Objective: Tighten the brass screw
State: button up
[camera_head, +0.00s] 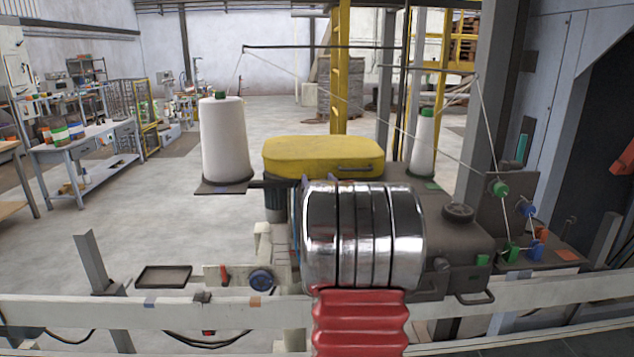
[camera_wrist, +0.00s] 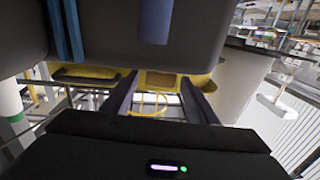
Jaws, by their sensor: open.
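I cannot make out the brass screw in either view. My gripper (camera_wrist: 159,76) shows in the wrist view as two dark fingers, spread apart with nothing between them. A large dark grey body (camera_wrist: 110,35) with blue strips fills the top of that view, close beyond the fingertips. I cannot tell whether the fingers touch it. In the head view my gripper does not show. The machine there has a yellow cover (camera_head: 322,157) and a dark housing (camera_head: 465,232). A chrome ribbed cylinder above red bellows hides much of its middle.
A large white thread cone (camera_head: 223,138) stands left of the cover, and a smaller cone (camera_head: 423,142) stands right. Threads run to green and blue guides (camera_head: 498,188) at the right. A pale rail (camera_head: 140,313) crosses the front. A small dark tray (camera_head: 163,276) sits at left.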

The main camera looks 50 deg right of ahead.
jog(key=shift+w+d, duration=0.15)
jog(key=shift+c, duration=0.4)
jog(key=c, duration=1)
jog(key=shift+r+m+g+h, duration=0.2)
jog(key=shift+m+g+h, duration=0.3)
jog(key=shift+h, duration=0.2)
jog(key=shift+m+g, duration=0.3)
jog(key=shift+g, duration=0.1)
jog(key=shift+f, duration=0.1)
jog(key=o, duration=1.1)
